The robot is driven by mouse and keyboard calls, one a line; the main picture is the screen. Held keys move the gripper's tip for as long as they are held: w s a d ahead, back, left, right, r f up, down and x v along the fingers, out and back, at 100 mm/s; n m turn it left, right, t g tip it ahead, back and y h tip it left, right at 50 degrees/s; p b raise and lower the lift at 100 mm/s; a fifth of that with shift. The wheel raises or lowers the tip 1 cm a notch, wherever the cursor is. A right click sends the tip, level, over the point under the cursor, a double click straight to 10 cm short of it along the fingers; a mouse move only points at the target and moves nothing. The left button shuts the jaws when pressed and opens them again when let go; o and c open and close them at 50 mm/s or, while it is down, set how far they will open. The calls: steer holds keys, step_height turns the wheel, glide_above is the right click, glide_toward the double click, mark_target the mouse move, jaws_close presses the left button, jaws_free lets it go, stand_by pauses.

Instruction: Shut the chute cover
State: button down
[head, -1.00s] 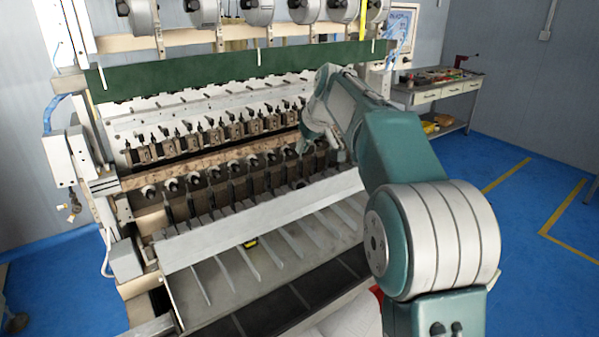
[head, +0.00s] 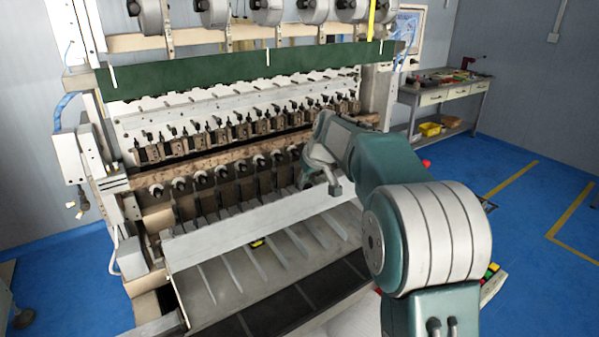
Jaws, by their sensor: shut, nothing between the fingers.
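The coil winder's chute is a slanted grey tray (head: 208,298) with several thin upright dividers, at the lower front of the machine. A long pale grey strip (head: 240,226) runs along the chute's upper edge and looks like the chute cover. The strip is tilted, and the dividers below it lie uncovered. My gripper (head: 333,188) is shut and empty, near the right part of the strip. I cannot tell whether it touches the strip. My arm hides the right end of the strip and chute.
A small yellow and black piece (head: 257,243) is at the chute's upper part. Spindles (head: 230,172) line the machine behind the strip. A green beam (head: 230,70) crosses above. A workbench (head: 445,92) stands at the back right. Blue floor (head: 520,215) is open on the right.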

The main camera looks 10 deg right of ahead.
steer(key=shift+s+a, duration=0.1)
steer(key=shift+s, duration=0.05)
steer(key=shift+s, duration=0.1)
stand_by(0.3)
steer(key=shift+s+d+t, duration=0.25)
steer(key=shift+t, duration=0.15)
